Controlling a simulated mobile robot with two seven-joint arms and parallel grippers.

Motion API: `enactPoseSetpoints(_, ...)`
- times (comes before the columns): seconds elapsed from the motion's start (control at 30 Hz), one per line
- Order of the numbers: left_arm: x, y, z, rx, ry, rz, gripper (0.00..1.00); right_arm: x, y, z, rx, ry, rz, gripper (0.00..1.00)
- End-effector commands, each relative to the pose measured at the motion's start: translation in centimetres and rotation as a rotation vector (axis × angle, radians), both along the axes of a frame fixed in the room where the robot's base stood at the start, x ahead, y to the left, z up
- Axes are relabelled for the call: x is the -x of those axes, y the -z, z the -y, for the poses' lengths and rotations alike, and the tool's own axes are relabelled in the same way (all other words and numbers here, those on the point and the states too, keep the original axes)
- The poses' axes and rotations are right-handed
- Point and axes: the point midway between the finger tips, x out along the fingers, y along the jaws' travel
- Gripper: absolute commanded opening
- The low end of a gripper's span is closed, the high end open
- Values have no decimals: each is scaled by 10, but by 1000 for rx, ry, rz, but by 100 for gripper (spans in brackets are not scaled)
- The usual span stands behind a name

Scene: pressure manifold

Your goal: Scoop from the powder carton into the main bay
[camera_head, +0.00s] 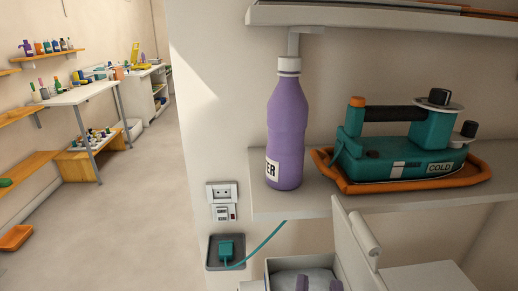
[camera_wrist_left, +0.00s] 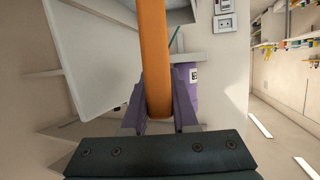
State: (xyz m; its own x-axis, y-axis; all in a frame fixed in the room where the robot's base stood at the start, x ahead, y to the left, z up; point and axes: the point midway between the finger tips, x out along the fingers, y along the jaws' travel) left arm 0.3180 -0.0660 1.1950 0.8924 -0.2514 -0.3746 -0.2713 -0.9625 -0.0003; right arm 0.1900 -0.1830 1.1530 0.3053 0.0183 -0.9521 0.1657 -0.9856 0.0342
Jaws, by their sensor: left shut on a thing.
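My left gripper (camera_head: 318,284) shows only as purple fingers at the bottom edge of the head view. In the left wrist view its purple fingers (camera_wrist_left: 158,112) are shut on an orange bar (camera_wrist_left: 155,50), apparently a handle; its far end is cut off. An open box with a pale rim (camera_head: 285,262) lies around the fingers in the head view, greyish-white inside. It may be the powder carton, but no label shows. A raised white panel (camera_head: 352,250) stands to its right. I cannot make out the main bay. My right gripper is not in view.
A purple bottle (camera_head: 287,130) stands on the wall shelf (camera_head: 440,199). Right of it, a teal device marked COLD (camera_head: 400,150) sits in an orange tray (camera_head: 345,187). Wall sockets (camera_head: 222,193) and a teal plug (camera_head: 226,249) are at left. Open floor (camera_head: 130,225) lies farther left.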

Motion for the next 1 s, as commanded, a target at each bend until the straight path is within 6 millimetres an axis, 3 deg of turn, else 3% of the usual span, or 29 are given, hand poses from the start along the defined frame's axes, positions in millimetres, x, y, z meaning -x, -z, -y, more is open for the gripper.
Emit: enactPoseSetpoints(1.0,0,-62,0,1,0,1,0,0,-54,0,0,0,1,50)
